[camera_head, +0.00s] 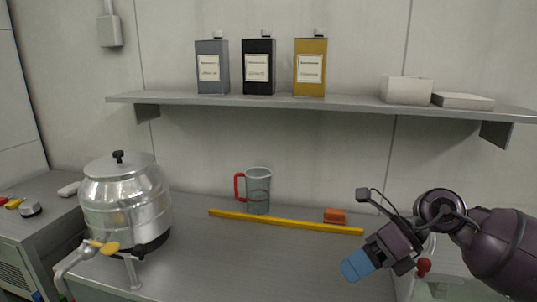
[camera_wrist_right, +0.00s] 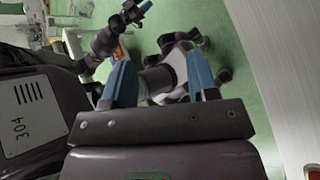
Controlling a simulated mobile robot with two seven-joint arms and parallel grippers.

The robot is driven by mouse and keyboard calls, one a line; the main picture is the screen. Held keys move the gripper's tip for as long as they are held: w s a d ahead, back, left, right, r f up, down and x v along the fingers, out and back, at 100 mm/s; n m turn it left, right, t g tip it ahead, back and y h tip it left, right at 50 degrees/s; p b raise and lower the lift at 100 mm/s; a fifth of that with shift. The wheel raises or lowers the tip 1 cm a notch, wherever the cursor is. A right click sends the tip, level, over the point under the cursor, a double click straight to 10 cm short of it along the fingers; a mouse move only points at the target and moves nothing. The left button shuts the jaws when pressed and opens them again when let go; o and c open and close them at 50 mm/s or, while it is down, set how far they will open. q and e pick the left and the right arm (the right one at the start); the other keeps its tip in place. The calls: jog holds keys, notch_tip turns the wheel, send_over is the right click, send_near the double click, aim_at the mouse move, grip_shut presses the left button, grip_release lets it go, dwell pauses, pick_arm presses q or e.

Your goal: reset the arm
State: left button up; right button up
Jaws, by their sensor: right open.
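My right gripper (camera_head: 357,265) is at the lower right in the head view, in front of the counter, with its blue fingertips pointing down and left. In the right wrist view its two blue fingers (camera_wrist_right: 161,85) stand apart with nothing between them. Behind them that view shows green floor and parts of my own body. My left gripper does not show in the head view. A dark arm with a small blue tip (camera_wrist_right: 143,8) shows at the top of the right wrist view, too small to tell its jaws.
A wall shelf (camera_head: 340,104) above holds three tins and two white boxes. The counter's front middle is clear.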

jog(key=s+a+r+m+t+y, duration=0.1)
jog(key=a+r+m+t+y, duration=0.4)
jog(key=m+y, duration=0.35)
jog(key=s+d+f+m+t+h, duration=0.1)
jog(key=d+f+m+t+h, duration=0.65)
jog(key=m, duration=0.75)
jog(key=s+d+f+m+t+h, duration=0.1)
jog(key=d+f+m+t+h, duration=0.55)
jog(key=m+h, duration=0.65)
jog(key=s+d+f+m+g, duration=0.2)
jog(key=s+f+m+g, duration=0.2)
jog(key=s+f+g, duration=0.55)
jog(key=s+d+f+m+g, duration=0.1)
jog(key=s+f+m+g, duration=0.4)
jog(key=s, duration=0.7)
jog(key=w+f+n+t+y, duration=0.1)
jog(key=w+f+t, duration=0.5)
jog(key=f, duration=0.5)
jog(key=shift+w+f+n+t+y, duration=0.3)
jog(key=shift+w+f+n+t, duration=0.1)
jog(key=shift+t, duration=0.35)
